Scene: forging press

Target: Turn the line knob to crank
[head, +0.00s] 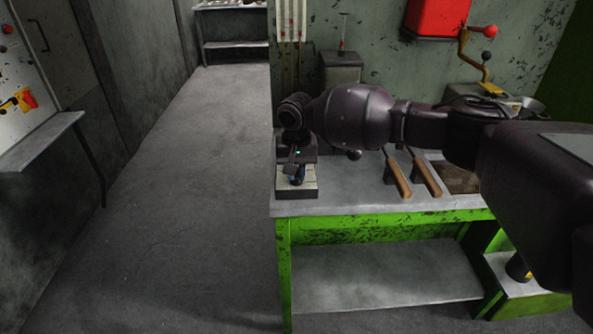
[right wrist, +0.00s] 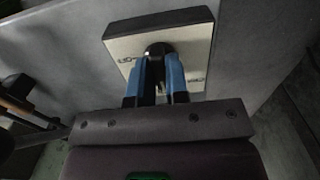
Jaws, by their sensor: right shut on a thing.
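The line knob (right wrist: 159,50) is a dark round knob on a pale plate in the right wrist view. Its base is a dark box with a light sloped face (head: 297,185), standing at the left end of the bench in the head view. My right gripper (right wrist: 161,72) has its blue fingers shut on the knob, one finger on each side. In the head view the right gripper (head: 297,178) comes down on the box from above and hides most of the knob. Small markings show on the plate left and right of the knob, too small to read. My left gripper is not in view.
The grey-topped bench (head: 350,206) has a green frame. Two wooden-handled tools (head: 398,178) lie right of the box. A crank with a red ball (head: 489,31) is at the back right. A wall panel (head: 22,95) stands at left. The floor between is clear.

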